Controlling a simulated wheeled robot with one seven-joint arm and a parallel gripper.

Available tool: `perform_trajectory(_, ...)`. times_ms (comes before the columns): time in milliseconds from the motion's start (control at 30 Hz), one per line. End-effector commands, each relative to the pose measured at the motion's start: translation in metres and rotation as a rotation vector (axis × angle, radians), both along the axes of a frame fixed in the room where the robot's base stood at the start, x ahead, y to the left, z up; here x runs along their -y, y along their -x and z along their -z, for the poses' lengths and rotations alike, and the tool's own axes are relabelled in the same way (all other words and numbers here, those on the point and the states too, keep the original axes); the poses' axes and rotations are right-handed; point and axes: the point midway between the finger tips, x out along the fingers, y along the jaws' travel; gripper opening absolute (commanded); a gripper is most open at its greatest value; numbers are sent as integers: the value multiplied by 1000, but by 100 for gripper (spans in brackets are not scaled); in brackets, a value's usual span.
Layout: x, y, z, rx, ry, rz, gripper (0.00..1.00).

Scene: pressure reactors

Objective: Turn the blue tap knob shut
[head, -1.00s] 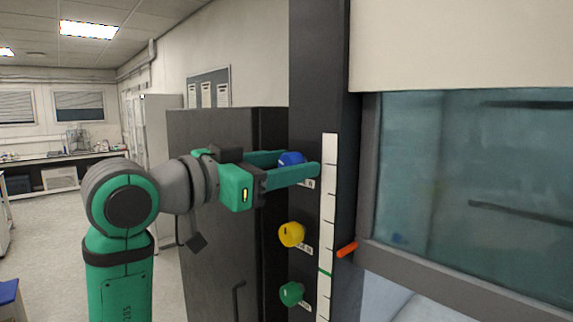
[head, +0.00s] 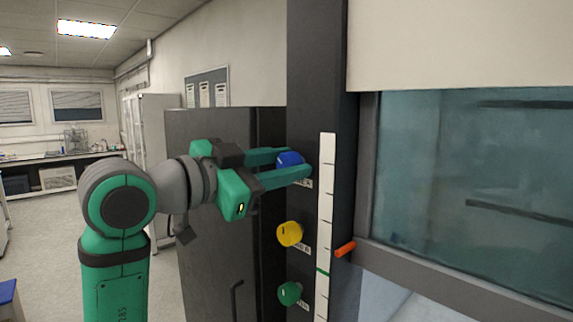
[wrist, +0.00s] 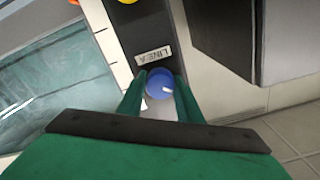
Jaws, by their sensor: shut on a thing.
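The blue tap knob (head: 289,159) is the top one of three knobs on a dark upright panel. In the wrist view the blue knob (wrist: 160,83) sits between my two fingers, with a white mark on its face and a "LINE A" label beside it. My gripper (head: 298,162) is shut on the blue knob, one finger on each side of it. My gripper also shows in the wrist view (wrist: 160,97). The fingers hide part of the knob's sides and of its label in the head view.
A yellow knob (head: 289,234) and a green knob (head: 289,293) sit below on the same panel. A white scale strip (head: 327,220) and an orange handle (head: 345,249) are to their right, beside a glass sash (head: 470,180). A dark cabinet (head: 215,135) stands behind my arm.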

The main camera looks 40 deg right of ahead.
Motion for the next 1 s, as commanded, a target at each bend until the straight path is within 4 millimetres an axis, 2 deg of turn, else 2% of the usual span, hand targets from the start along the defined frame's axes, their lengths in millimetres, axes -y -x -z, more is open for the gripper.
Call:
perform_trajectory(600,0,1,1,577,-48,2,10)
perform_trajectory(1000,2,2,2,843,-68,5,10)
